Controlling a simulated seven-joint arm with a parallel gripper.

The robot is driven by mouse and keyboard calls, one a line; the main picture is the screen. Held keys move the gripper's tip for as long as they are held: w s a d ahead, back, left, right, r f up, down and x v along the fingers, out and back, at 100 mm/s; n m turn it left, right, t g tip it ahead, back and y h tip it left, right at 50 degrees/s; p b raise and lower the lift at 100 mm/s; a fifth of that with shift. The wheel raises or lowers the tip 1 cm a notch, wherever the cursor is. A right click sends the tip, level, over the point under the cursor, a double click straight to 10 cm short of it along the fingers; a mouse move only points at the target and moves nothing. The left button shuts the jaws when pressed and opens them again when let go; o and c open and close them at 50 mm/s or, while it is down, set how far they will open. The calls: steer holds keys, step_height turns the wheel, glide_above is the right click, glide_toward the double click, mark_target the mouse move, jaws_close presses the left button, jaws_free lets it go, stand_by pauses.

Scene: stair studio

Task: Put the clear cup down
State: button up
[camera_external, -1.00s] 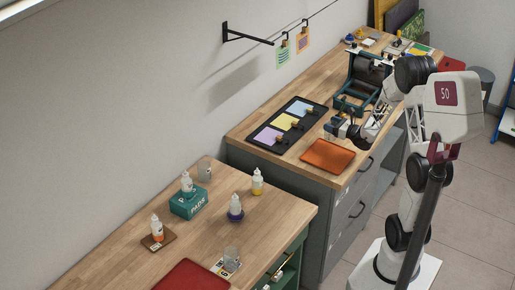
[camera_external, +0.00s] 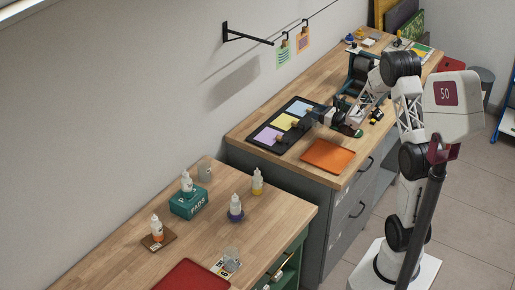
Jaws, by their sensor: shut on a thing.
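A clear cup (camera_external: 231,259) stands on a patterned card near the front edge of the near wooden bench. Another clear cup (camera_external: 205,170) stands at the back of that bench, near the wall. My gripper (camera_external: 313,115) is over the far bench, at the right end of the black tray (camera_external: 252,140), well away from both cups. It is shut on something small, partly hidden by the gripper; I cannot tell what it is.
The near bench holds a teal pads box (camera_external: 188,204) with a bottle on top, several dropper bottles and a red mat (camera_external: 190,277). An orange tray (camera_external: 327,155) lies on the far bench. The near bench's right corner is clear.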

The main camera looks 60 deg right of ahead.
steer(key=shift+w+d, duration=0.1)
steer(key=shift+w, duration=0.05)
steer(key=shift+f, duration=1.8)
steer(key=shift+f, duration=0.15)
steer(key=o, duration=0.9)
steer(key=shift+r, duration=0.2)
steer(key=shift+s, duration=0.65)
steer(key=s, duration=1)
steer(key=shift+s, duration=0.4)
